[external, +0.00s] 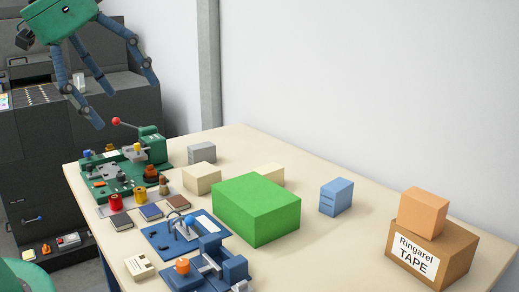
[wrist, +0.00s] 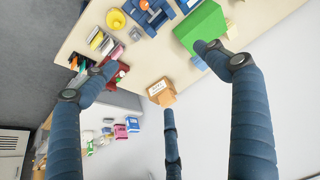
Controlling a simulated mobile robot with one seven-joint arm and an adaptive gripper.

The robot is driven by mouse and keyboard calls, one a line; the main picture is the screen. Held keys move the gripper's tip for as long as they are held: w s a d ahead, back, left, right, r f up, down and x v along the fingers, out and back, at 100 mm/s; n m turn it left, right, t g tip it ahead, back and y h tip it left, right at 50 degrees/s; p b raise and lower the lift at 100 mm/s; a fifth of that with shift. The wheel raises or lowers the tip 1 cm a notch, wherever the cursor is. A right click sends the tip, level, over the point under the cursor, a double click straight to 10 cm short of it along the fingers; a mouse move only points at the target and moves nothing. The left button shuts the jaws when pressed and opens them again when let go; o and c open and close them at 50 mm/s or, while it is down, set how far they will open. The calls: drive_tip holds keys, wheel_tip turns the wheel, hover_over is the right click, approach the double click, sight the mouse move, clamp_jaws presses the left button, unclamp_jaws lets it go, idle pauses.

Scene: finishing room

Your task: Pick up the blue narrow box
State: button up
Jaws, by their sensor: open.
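The blue narrow box (external: 336,197) stands upright on the cream table, right of the large green box (external: 262,205) and apart from it. In the wrist view a small blue piece (wrist: 199,63) beside the green box looks like the same box, partly hidden by a fingertip. My gripper (external: 112,97) is at the upper left of the external view, high above the table's far left end and far from the blue box. Its blue fingers are spread wide and empty; the wrist view shows them apart too (wrist: 160,76).
A cardboard tape box (external: 432,255) with an orange box (external: 423,212) on top stands at the right. Cream boxes (external: 201,178) and a grey box (external: 201,152) stand behind the green one. Green and blue machines (external: 205,265) crowd the left side. Table around the blue box is clear.

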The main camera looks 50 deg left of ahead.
drive_tip(key=w+r, duration=0.2)
drive_tip(key=w, duration=1.5)
drive_tip(key=n+g+p, duration=0.1)
drive_tip(key=p, duration=0.2)
hover_over(340, 186)
drive_tip(key=s, duration=0.5)
wheel_tip(340, 186, down, 29)
drive_tip(key=shift+d+r+y, duration=0.15)
drive_tip(key=shift+y, duration=0.15)
drive_tip(key=shift+w, duration=0.1)
drive_tip(key=shift+d+x, duration=0.2)
drive_tip(key=shift+x, duration=4.05)
drive_tip(key=shift+a, duration=0.15)
